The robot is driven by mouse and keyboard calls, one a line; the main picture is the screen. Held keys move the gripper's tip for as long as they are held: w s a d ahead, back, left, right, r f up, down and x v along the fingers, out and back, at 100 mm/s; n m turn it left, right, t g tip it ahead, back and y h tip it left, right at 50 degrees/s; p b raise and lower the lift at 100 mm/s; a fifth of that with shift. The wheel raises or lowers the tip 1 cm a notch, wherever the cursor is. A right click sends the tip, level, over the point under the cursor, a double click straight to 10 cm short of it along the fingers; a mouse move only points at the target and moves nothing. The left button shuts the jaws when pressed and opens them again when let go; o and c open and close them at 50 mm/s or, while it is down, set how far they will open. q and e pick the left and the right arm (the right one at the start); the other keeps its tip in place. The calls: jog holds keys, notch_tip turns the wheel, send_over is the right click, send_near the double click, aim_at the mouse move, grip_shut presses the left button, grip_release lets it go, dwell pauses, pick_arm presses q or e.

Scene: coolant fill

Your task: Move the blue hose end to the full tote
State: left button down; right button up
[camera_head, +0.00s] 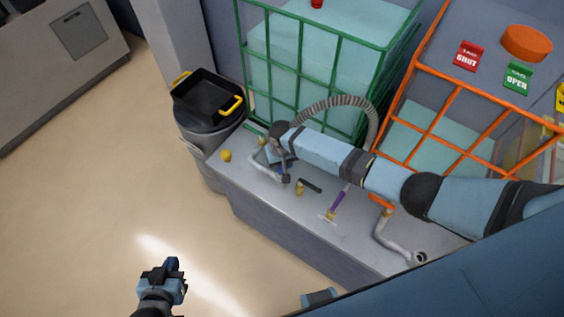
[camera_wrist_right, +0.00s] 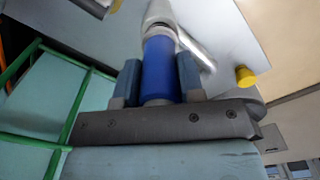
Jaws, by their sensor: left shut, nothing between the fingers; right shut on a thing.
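My right gripper (camera_head: 284,172) is shut on the blue hose end (camera_wrist_right: 158,68), with a finger on each side of it in the right wrist view. A grey metal pipe (camera_wrist_right: 158,12) lines up with the blue end; I cannot tell whether they are joined. A ribbed grey hose (camera_head: 345,103) arches behind my right arm. The green-caged tote (camera_head: 290,82), filled high with pale teal liquid, stands behind the gripper. The orange-caged tote (camera_head: 428,140) on the right shows a lower level. My left gripper (camera_head: 166,277) is shut and empty above the floor.
The grey bench (camera_head: 270,215) carries a black-handled valve (camera_head: 310,186), a purple-handled valve (camera_head: 337,202), a bent pipe (camera_head: 385,235) and a yellow knob (camera_head: 226,155). A black tray (camera_head: 205,95) sits on a grey drum (camera_head: 190,140). The floor at left is clear.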

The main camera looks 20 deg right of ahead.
jog(key=shift+f+b, duration=0.35)
jog(key=shift+f, duration=0.45)
jog(key=o, duration=0.8)
jog(key=shift+o, duration=0.2)
notch_tip(320, 180, up, 14)
jog(key=shift+f, duration=0.1)
